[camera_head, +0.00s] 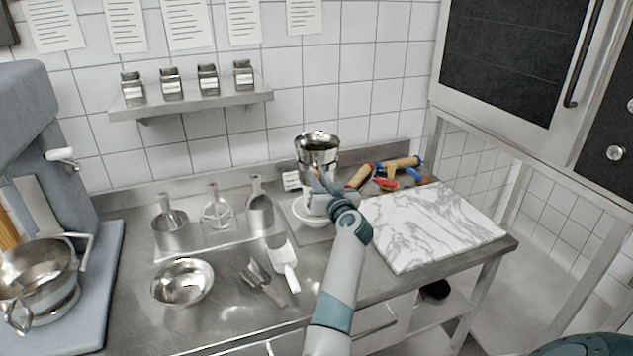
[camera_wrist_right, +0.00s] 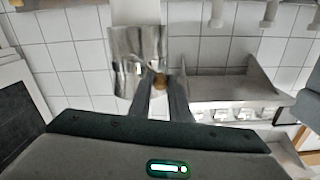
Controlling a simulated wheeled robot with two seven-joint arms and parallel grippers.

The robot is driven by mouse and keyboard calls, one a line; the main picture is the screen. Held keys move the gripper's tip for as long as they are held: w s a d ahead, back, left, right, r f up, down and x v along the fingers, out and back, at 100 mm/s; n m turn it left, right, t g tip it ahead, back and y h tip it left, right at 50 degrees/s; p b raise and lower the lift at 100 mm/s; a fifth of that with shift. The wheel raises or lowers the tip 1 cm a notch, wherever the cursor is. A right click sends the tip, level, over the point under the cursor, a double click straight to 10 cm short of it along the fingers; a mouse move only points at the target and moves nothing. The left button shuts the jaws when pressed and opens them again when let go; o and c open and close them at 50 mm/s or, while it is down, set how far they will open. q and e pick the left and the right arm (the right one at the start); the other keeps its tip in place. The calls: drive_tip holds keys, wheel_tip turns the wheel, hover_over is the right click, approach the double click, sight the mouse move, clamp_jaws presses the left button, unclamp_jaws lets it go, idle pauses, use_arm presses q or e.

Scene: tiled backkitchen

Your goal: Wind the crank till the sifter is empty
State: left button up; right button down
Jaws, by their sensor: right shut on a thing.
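The sifter (camera_head: 317,150) is a shiny metal cup at the back of the steel counter, held above a white bowl (camera_head: 306,216). Its inside looks dark, and I cannot tell how much it holds. My right gripper (camera_head: 318,183) is at the sifter's front, in front of its lower part. In the right wrist view, which looks upside down, the sifter (camera_wrist_right: 128,58) is just beyond the fingertips. My right gripper (camera_wrist_right: 160,88) is shut on the crank's small wooden knob (camera_wrist_right: 160,80). The rest of the crank is hidden. My left gripper is not in view.
A marble board (camera_head: 430,225) lies to the right, with rolling pins and coloured-handled tools (camera_head: 390,172) behind it. A mixer (camera_head: 25,150) stands far left.

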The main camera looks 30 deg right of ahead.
drive_tip(key=s+d+m+p, duration=0.2)
drive_tip(key=d+m, duration=0.7)
drive_tip(key=m, duration=1.3)
drive_tip(key=shift+f+p, duration=0.25)
drive_tip(key=shift+p, duration=1)
drive_tip(key=shift+d, duration=0.1)
drive_tip(key=c, duration=1.6)
unclamp_jaws()
drive_tip(key=shift+f, duration=0.1)
drive_tip(key=shift+c, duration=0.2)
drive_tip(key=shift+s, duration=0.1)
